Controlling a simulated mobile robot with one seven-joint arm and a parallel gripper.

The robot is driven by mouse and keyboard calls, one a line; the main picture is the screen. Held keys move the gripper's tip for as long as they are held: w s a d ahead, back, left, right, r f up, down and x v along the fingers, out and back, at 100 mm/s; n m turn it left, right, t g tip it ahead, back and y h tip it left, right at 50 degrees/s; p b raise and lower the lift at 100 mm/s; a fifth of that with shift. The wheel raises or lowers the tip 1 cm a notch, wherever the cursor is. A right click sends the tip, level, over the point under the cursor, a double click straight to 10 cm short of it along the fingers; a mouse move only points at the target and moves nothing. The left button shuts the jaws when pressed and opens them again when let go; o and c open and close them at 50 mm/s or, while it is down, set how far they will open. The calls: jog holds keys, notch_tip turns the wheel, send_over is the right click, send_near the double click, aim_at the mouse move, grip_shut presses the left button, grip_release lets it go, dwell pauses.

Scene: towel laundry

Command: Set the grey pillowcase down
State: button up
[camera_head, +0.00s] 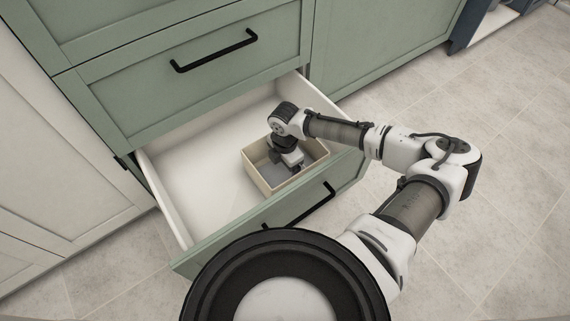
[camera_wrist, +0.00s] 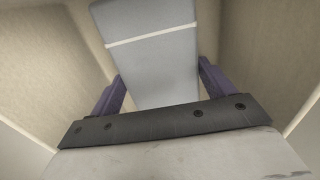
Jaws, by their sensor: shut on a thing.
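The grey pillowcase (camera_wrist: 152,70) shows in the wrist view as a flat folded grey piece with a pale stripe across it. My gripper (camera_wrist: 161,88) has its two purple fingers on either side of the pillowcase and is shut on it. In the head view my gripper (camera_head: 294,167) points down inside a small beige open box (camera_head: 270,188). The box walls also show around the pillowcase in the wrist view. My wrist hides much of the box's inside in the head view. I cannot tell whether the pillowcase touches the box floor.
The box stands in an open white drawer (camera_head: 195,165) with a green front and black handle (camera_head: 299,207). The drawer is bare to the left of the box. A closed green drawer (camera_head: 200,85) is above it. Pale tiled floor (camera_head: 480,190) lies to the right.

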jog(key=o, duration=1)
jog(key=shift+f, duration=0.1)
jog(key=shift+c, duration=0.2)
notch_tip(320, 180, up, 12)
jog(key=p, duration=0.5)
jog(key=shift+p, duration=0.35)
